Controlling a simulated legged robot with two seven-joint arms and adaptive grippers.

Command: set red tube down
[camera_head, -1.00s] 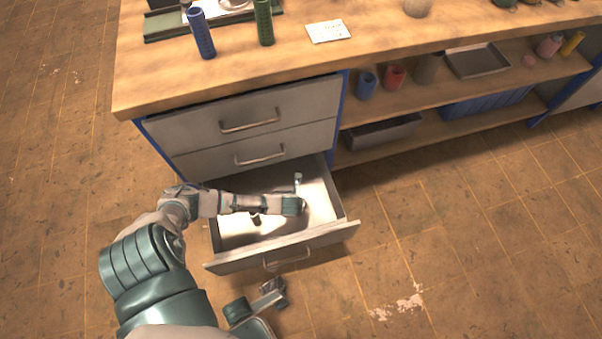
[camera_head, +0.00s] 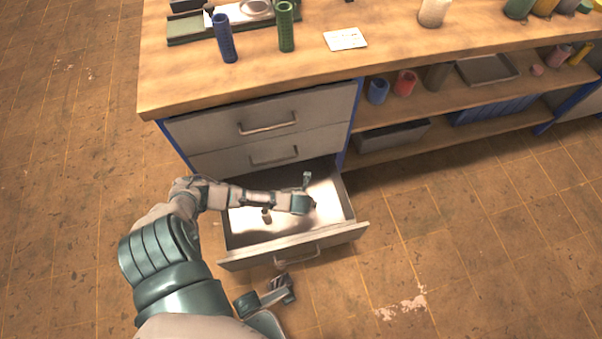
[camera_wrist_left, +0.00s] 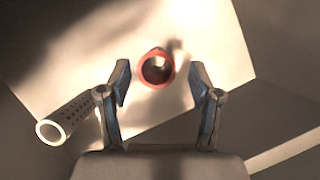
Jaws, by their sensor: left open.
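In the left wrist view a red tube (camera_wrist_left: 146,76) shows its round open end to the camera, over the pale drawer floor. It lies between the lines of my open left fingers (camera_wrist_left: 160,88), and I see no finger touching it. My left arm reaches into the open bottom drawer (camera_head: 340,237) in the head view, with the left gripper (camera_head: 306,190) inside it. The red tube cannot be made out there. My right gripper (camera_head: 282,290) appears in front of the drawer, low in the view; its jaws are unclear.
A pale perforated tube (camera_wrist_left: 68,118) lies left of my fingers in the wrist view. A blue tube (camera_head: 225,40), a green tube (camera_head: 286,28) and a white card (camera_head: 345,39) are on the bench top. Shelves at right hold cups and trays. The floor at right is clear.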

